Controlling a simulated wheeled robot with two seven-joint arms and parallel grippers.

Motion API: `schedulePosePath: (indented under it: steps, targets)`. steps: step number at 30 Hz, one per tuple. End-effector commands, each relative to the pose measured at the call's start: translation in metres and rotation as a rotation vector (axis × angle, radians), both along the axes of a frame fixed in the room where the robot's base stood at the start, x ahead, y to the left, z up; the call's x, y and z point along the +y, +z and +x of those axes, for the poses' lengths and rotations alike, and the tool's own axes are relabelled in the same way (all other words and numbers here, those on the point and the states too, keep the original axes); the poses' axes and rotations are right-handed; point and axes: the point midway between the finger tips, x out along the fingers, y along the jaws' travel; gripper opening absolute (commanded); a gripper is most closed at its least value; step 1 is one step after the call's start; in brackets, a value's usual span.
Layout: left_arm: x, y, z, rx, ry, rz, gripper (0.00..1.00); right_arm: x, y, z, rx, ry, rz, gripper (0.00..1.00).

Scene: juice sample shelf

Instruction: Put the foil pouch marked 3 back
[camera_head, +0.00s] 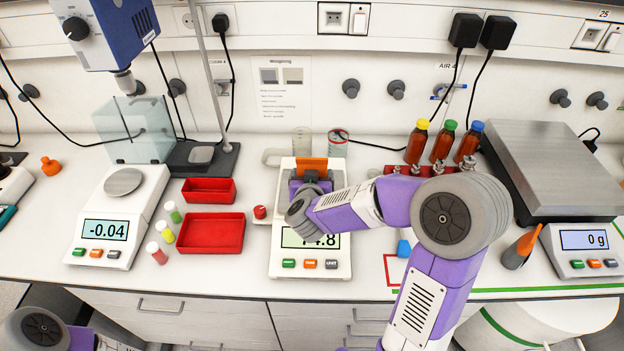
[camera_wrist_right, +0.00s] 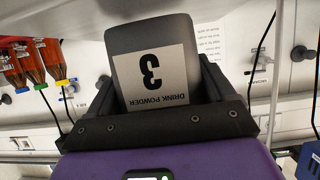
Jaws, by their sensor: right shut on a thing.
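The dark grey foil pouch (camera_wrist_right: 185,35) fills the middle of the right wrist view. Its white label reads DRINK POWDER 3 and shows upside down, as do the bottles in that view. My right gripper (camera_wrist_right: 160,88) is shut on the pouch, a black finger on each side. In the head view my right gripper (camera_head: 311,180) is over the middle balance (camera_head: 283,262), and the arm hides most of the pouch. I cannot tell whether the pouch touches the pan. An orange piece (camera_head: 312,164) shows just behind the gripper. My left gripper is out of view.
A red outline (camera_head: 387,270) is marked on the bench right of the balance, beside a small blue object (camera_head: 403,248). Red trays (camera_head: 210,233) and capped vials lie left. Several capped bottles (camera_head: 441,145) stand behind my right arm. A large scale (camera_head: 565,185) is far right.

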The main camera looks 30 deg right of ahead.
Motion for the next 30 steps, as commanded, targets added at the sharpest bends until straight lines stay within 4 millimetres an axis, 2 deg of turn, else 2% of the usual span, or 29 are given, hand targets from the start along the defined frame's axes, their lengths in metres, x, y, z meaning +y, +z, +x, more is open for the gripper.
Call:
schedulePosePath:
  steps: [1, 9, 15, 23, 26, 30]
  targets:
    - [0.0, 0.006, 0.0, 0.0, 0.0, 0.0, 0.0, 0.0, 0.014, 0.001, -0.008, 0.0, -0.001, 0.37]
    - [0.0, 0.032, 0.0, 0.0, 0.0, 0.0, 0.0, 0.0, 0.069, 0.001, -0.008, 0.0, -0.001, 0.37]
    - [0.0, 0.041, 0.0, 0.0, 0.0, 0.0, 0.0, 0.0, 0.091, 0.001, -0.004, -0.001, 0.0, 0.37]
    - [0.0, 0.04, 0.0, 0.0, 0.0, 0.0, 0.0, 0.007, 0.088, 0.006, -0.005, 0.033, -0.006, 0.37]
    - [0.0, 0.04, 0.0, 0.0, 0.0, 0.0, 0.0, 0.019, 0.08, 0.014, -0.009, 0.092, -0.014, 0.37]
    - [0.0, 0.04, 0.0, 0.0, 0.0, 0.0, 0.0, 0.046, 0.063, 0.027, -0.015, 0.217, -0.023, 0.37]
